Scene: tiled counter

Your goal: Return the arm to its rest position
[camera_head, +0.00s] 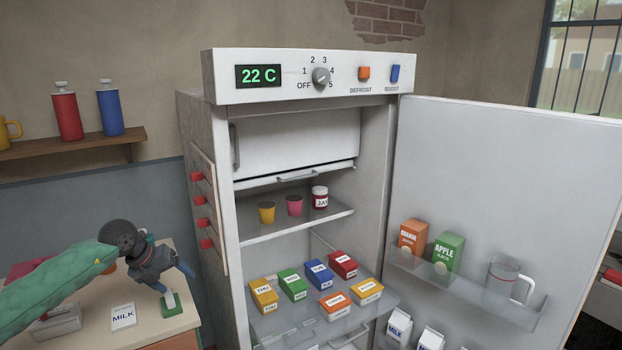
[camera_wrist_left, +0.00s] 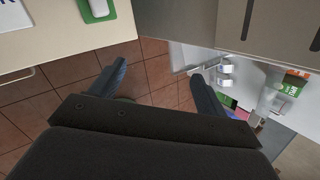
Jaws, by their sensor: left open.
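My left arm, in a green sleeve, comes in from the left in the head view. My left gripper (camera_head: 177,279) hangs over the front right of the small counter, left of the open fridge. Its fingers are apart. In the left wrist view the left gripper (camera_wrist_left: 157,72) has nothing between its fingers, only tiled floor (camera_wrist_left: 155,55) below. A green item with a white top (camera_head: 170,304) lies on the counter just below the gripper in the head view. It also shows at the top of the left wrist view (camera_wrist_left: 98,8). My right gripper is not in view.
The fridge (camera_head: 212,130) stands open, its door (camera_head: 480,180) swung right. Inside are several labelled boxes, cups and a jar; cartons and a jug (camera_head: 505,278) fill the door racks. A milk label card (camera_head: 123,316) lies on the counter. A shelf (camera_head: 75,143) holds bottles.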

